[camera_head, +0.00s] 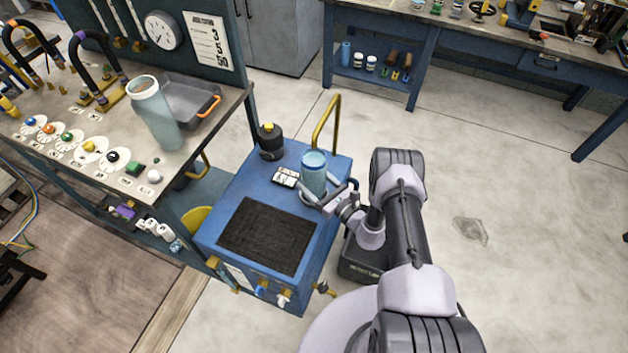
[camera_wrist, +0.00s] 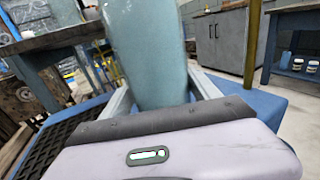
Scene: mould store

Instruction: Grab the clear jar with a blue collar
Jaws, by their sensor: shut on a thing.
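The clear jar with a blue collar (camera_head: 314,174) is upright at the back right of the blue cart top. My gripper (camera_head: 323,197) reaches it from the right, with its fingers closed around the jar's lower part. In the wrist view the jar (camera_wrist: 147,50) fills the middle, between the two fingers (camera_wrist: 160,97); its top is cut off. I cannot tell whether its base touches the cart. A similar, taller-looking clear jar with a brownish collar (camera_head: 155,115) stands on the workbench at left.
The blue cart (camera_head: 222,243) holds a black ribbed mat (camera_head: 267,236), a black bottle with a yellow top (camera_head: 270,142) and a small white label card (camera_head: 286,177). A yellow handle (camera_head: 327,122) rises behind the jar. The floor at right is clear.

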